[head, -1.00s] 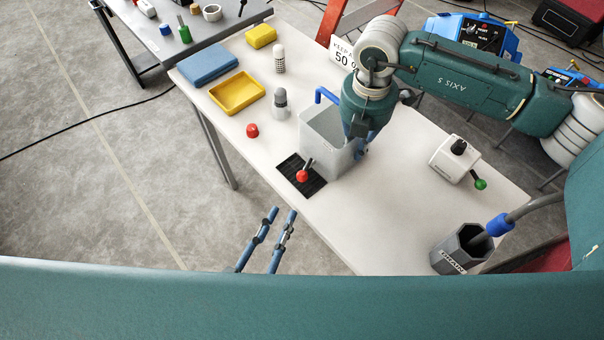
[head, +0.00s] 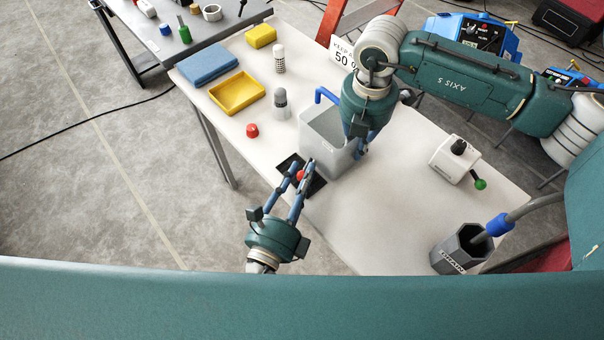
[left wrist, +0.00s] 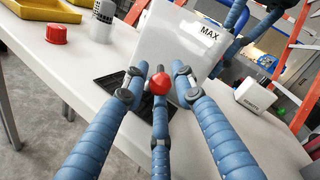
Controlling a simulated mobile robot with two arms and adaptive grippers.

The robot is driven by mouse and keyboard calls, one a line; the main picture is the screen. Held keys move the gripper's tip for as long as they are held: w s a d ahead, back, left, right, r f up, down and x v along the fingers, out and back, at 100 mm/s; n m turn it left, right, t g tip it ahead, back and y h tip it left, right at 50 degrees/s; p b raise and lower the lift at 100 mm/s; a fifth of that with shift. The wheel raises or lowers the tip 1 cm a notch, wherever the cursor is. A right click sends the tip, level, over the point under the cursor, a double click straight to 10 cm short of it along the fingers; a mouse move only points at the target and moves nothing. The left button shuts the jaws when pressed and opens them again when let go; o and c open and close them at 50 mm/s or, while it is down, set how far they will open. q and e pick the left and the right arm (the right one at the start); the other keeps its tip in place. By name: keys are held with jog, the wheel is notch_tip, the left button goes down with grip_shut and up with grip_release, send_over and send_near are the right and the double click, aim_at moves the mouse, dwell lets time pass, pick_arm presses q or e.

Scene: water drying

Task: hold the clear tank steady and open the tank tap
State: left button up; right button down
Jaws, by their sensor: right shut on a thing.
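The clear tank (head: 318,125) stands on the white table, and its wall marked MAX shows in the left wrist view (left wrist: 165,45). My right gripper (head: 361,145) is shut on the tank at its right side; the arm hides part of the rim. The tank tap, with a red knob (head: 300,176), sits low at the tank's front over a black grate (head: 318,184). My left gripper (head: 301,165) is open, with its fingers apart on either side of the red knob. The knob (left wrist: 160,83) shows between the fingers in the left wrist view; contact cannot be told.
A red cap (head: 252,130), a grey-topped bottle (head: 281,105) and a yellow tray (head: 238,93) lie left of the tank. A white box with a green knob (head: 455,160) and a drain container (head: 462,248) stand right. The table's front middle is clear.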

pick_arm(q)
jog(key=shift+w, duration=0.1)
pick_arm(e)
jog(key=shift+d+f, duration=0.1)
jog(key=shift+d, duration=0.1)
pick_arm(q)
grip_shut()
jog(key=shift+d+n+t+y, duration=0.25)
jog(key=shift+n+y, duration=0.3)
jog(key=shift+y, duration=0.3)
jog(key=shift+d+n+t+y, duration=0.15)
jog(key=shift+d+n+y, duration=0.1)
jog(key=shift+n+y, duration=0.45)
grip_release()
